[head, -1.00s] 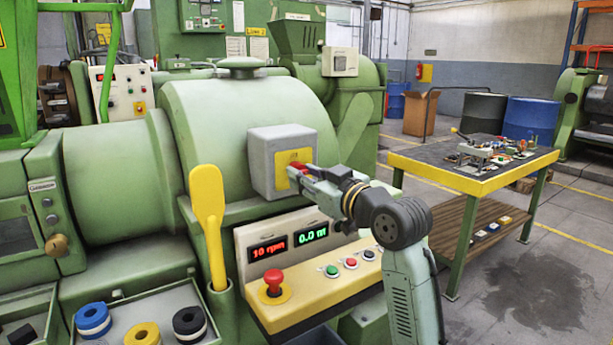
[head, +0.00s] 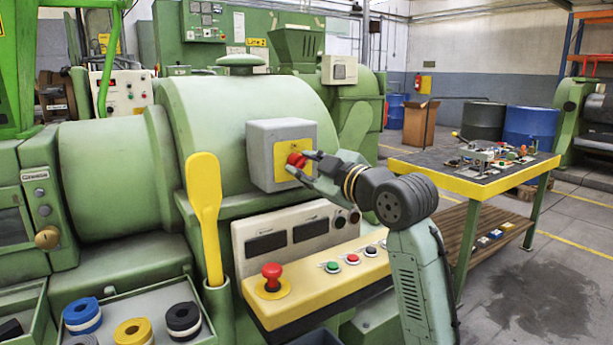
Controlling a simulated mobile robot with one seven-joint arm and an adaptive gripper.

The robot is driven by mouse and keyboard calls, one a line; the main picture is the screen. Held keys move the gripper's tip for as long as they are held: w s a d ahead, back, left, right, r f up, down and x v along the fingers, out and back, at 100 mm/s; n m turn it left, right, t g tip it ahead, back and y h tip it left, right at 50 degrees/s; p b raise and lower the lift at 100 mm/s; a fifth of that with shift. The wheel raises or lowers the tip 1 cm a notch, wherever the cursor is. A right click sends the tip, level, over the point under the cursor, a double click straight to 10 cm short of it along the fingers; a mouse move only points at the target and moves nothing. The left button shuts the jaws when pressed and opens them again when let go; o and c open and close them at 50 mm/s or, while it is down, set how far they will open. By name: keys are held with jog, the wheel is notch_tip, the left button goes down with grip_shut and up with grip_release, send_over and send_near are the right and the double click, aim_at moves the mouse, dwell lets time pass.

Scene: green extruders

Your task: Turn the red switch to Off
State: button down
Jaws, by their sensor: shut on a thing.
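The red switch (head: 296,160) sits on a yellow plate (head: 281,172) on the front of a grey box (head: 257,157) fixed to the green extruder. My gripper (head: 300,166) reaches in from the right and is shut on the red switch, with fingers at its sides. The fingers hide part of the switch, and any position marks are too small to read. Below, both display windows (head: 267,243) on the control panel are dark.
A red mushroom button (head: 272,273) and several small buttons (head: 352,259) sit on the yellow console below my arm. A yellow paddle (head: 205,205) stands upright at left. A workbench (head: 480,190) with tools stands at right.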

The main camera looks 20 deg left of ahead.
jog(key=n+b, duration=0.2)
jog(key=n, duration=0.3)
jog(key=n+b, duration=0.1)
jog(key=n, duration=0.4)
jog(key=shift+r+b, duration=0.15)
jog(key=shift+b, duration=0.15)
jog(key=shift+n, duration=0.3)
jog(key=c, duration=1.3)
grip_release()
jog(key=v, duration=1.2)
jog(key=shift+s+a+r, duration=0.1)
jog(key=shift+s, duration=0.05)
